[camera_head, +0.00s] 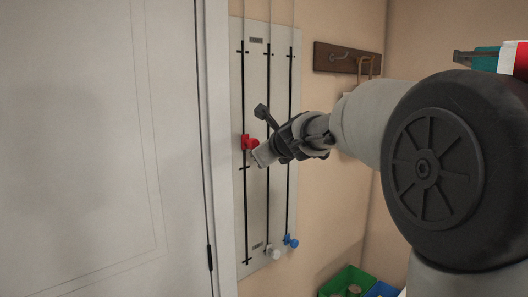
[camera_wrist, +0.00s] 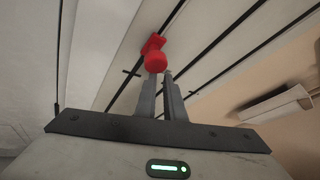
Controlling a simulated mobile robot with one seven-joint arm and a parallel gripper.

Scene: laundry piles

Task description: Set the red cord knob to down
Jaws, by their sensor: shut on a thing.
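The red cord knob (camera_head: 249,142) is on the leftmost dark cord line of a pale wall panel (camera_head: 257,75). It sits a little above that line's middle cross mark and well above the lowest mark. My gripper (camera_head: 258,156) comes in from the right and is at the red knob. In the wrist view, the round red knob (camera_wrist: 156,61) shows at the tips of my gripper's two fingers (camera_wrist: 160,78), which are close together on it. The fingers partly hide the knob's near side.
A white knob (camera_head: 273,253) and a blue knob (camera_head: 291,241) sit low on the other two lines. A white door (camera_head: 100,150) stands left of the panel. A hook rack (camera_head: 340,58) is at the right. Green (camera_head: 348,280) and blue (camera_head: 383,289) bins are below.

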